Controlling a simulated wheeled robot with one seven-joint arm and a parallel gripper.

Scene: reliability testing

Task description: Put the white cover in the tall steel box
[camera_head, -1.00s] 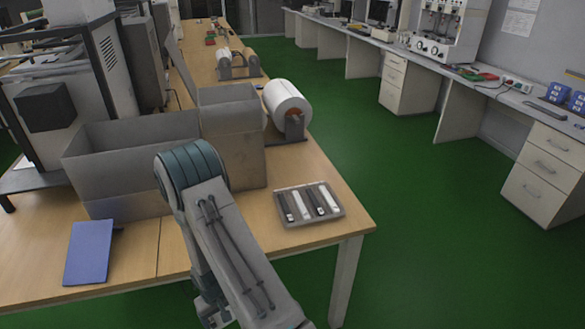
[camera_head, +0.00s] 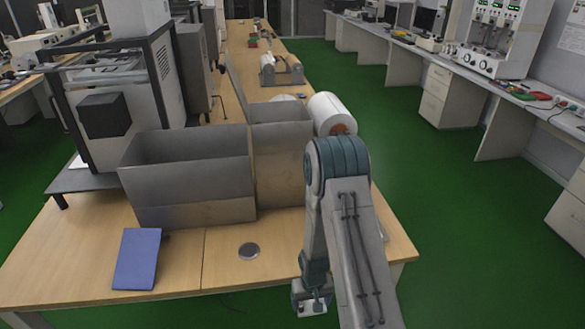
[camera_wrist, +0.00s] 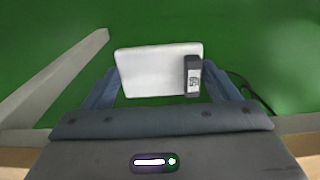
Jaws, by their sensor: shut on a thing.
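The white cover (camera_wrist: 150,70) is a pale flat piece with a small dark labelled block at its right side. My gripper (camera_wrist: 162,72) is shut on it, with a blue finger on each side, above green floor in the wrist view. In the head view my gripper (camera_head: 312,300) hangs low by the table's front edge, below and in front of the boxes; the cover is hard to make out there. The tall steel box (camera_head: 281,165) stands on the table, open at the top, right of a wider, lower steel box (camera_head: 190,184). My arm covers the area right of it.
White rolls (camera_head: 330,113) stand behind the tall box. A machine (camera_head: 105,115) is at the left. Green floor (camera_head: 450,230) is clear at the right.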

